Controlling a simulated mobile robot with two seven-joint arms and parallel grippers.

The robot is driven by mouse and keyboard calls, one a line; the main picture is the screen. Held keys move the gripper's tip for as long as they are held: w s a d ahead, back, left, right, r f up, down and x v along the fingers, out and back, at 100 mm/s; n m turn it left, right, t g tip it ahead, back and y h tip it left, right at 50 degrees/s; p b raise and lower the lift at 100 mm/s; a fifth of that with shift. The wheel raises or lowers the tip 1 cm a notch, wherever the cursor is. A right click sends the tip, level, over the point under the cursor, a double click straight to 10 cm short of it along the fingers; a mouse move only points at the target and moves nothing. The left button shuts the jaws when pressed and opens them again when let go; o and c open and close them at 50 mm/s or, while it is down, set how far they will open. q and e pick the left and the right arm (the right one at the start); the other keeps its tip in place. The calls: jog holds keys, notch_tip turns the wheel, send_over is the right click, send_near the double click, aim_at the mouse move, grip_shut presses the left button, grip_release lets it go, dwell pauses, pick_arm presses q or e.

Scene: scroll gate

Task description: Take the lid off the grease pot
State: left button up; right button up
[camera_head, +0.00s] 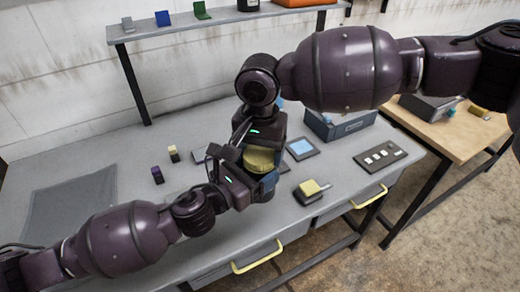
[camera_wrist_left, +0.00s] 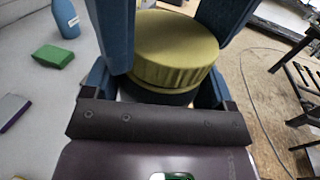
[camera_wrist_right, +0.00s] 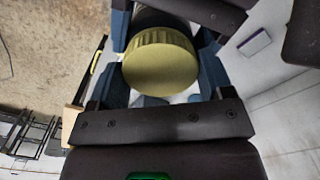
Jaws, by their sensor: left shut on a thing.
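The grease pot's olive-yellow ribbed lid (camera_head: 259,160) shows between my two grippers, held above the table. In the left wrist view the lid (camera_wrist_left: 176,48) sits on the dark pot body (camera_wrist_left: 158,95); the body's lower part is hidden. My left gripper (camera_head: 252,182) is shut on the pot body below the lid. My right gripper (camera_head: 262,146) comes from above. In the right wrist view its blue fingers stand on both sides of the lid (camera_wrist_right: 160,62), spread, with narrow gaps seeming to show beside it. The dark body (camera_wrist_right: 152,18) shows beyond the lid there.
The grey table (camera_head: 120,165) bears small blocks (camera_head: 157,175), a blue-screened tablet (camera_head: 301,148), a panel with buttons (camera_head: 380,155), a yellow-topped grey object (camera_head: 311,190) and a blue-grey bin (camera_head: 338,124). A shelf (camera_head: 220,18) runs along the back. The table's left part is mostly free.

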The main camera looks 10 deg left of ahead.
jog(key=shift+c, duration=0.8)
jog(key=n, duration=0.3)
jog(key=o, duration=1)
